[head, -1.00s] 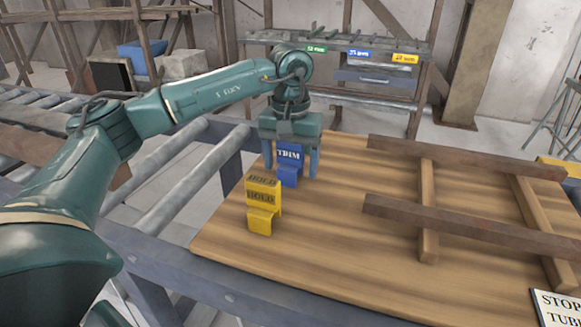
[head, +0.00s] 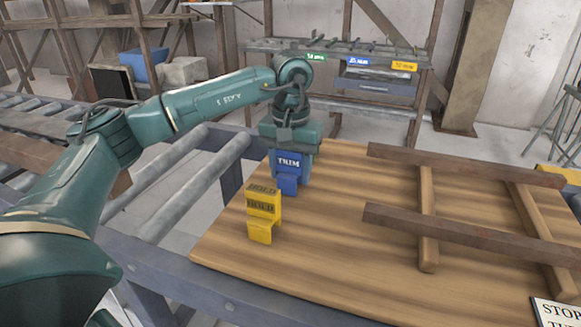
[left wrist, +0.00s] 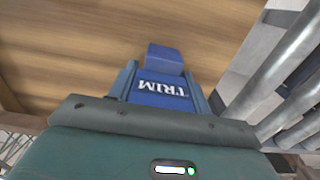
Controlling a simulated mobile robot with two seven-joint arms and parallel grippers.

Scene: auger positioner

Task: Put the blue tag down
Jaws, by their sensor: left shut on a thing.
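The blue tag (head: 287,173), marked TRIM, is at the far left part of the wooden board (head: 330,230). My left gripper (head: 289,165) is shut on it from above, with a finger on either side. In the left wrist view the blue tag (left wrist: 162,92) sits between the two fingers, its foot pointing away over the wood. I cannot tell whether its bottom edge touches the board. My right gripper is not in view.
A yellow HOLD tag (head: 262,215) stands on the board just in front of the blue one. A dark wooden frame (head: 470,233) lies on the right. A roller conveyor (head: 190,185) runs along the left. A rack (head: 350,65) stands behind. The front middle of the board is clear.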

